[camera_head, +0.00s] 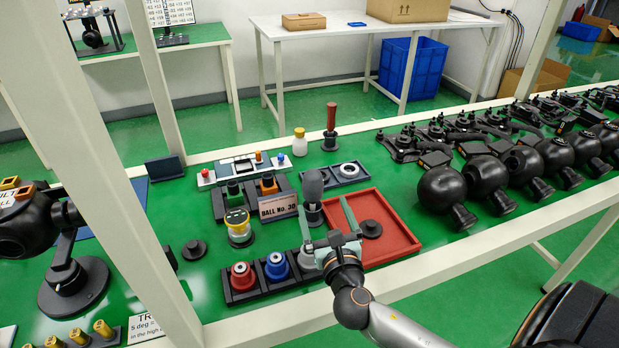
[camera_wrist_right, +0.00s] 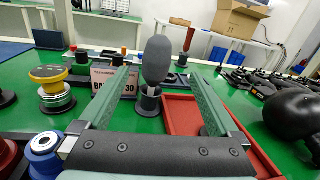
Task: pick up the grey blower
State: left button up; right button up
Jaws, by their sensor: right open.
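The grey blower (camera_head: 313,184), a dark grey bulb, stands upright in a black round holder (camera_head: 314,215) on the green table. It also shows in the right wrist view (camera_wrist_right: 157,61), where its black holder (camera_wrist_right: 149,102) is below it. My right gripper (camera_head: 324,205) is open, its two long green fingers spread apart. In the right wrist view the blower appears between the fingers (camera_wrist_right: 160,80), past their tips or level with them; I cannot tell which. No contact shows. My left gripper is not in view.
A red tray (camera_head: 408,245) with a black disc (camera_head: 371,229) lies right of the blower. A "BALL No. 30" sign (camera_head: 278,207) stands left of it. A rack with red (camera_head: 242,276) and blue (camera_head: 277,266) pieces is nearby. Black spheres (camera_head: 442,192) line the right.

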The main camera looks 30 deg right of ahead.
aim_at(317, 190)
jog(key=x, duration=0.7)
jog(key=shift+w, duration=0.1)
jog(key=x, duration=0.3)
jog(key=b+x, duration=0.1)
jog(key=shift+w+a+f, duration=0.2)
jog(key=shift+w+f, duration=0.05)
jog(key=shift+w+d, duration=0.15)
jog(key=shift+w, duration=0.15)
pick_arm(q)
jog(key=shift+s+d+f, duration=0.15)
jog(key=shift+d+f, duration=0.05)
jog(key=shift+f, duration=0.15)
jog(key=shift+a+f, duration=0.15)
pick_arm(e)
grip_shut()
jog(key=shift+r, duration=0.1)
